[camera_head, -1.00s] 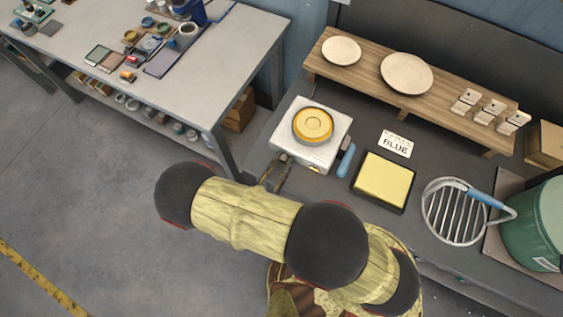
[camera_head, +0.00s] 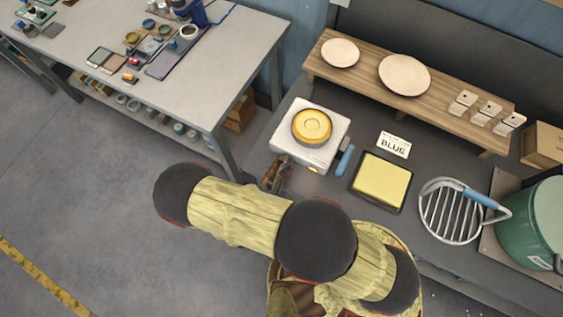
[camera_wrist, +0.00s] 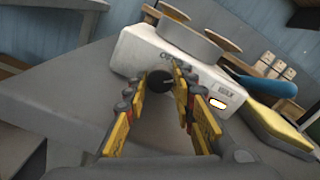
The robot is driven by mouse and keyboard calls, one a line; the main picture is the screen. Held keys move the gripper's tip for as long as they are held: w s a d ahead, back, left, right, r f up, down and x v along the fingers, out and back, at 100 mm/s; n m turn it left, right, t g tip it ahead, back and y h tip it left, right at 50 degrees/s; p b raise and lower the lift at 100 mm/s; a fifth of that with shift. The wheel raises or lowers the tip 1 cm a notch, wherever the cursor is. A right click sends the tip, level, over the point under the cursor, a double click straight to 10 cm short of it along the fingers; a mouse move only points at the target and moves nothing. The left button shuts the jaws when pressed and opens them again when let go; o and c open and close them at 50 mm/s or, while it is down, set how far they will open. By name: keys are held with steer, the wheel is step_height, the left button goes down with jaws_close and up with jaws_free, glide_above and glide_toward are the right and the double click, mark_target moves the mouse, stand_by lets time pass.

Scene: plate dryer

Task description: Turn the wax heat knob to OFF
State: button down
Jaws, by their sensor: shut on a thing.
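The white wax heater (camera_head: 327,119) stands on the dark bench, with a yellow-filled round pan (camera_head: 312,126) on top. In the wrist view, the heater (camera_wrist: 135,49) shows its front with a round black knob (camera_wrist: 161,80). Small lettering is above the knob, too blurred to read surely. A lit orange-white indicator (camera_wrist: 217,103) is to the knob's right, below a WAX label. My gripper (camera_wrist: 168,77) has its yellow-padded fingers on either side of the knob and is shut on it. In the head view, my gripper (camera_head: 275,174) is at the heater's front; the knob is hidden.
A blue handle (camera_head: 345,158) sticks out at the heater's right. A wooden shelf (camera_head: 365,84) with plates stands behind.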

steer(key=shift+n, duration=0.6)
steer(key=c, duration=1.5)
jaws_free()
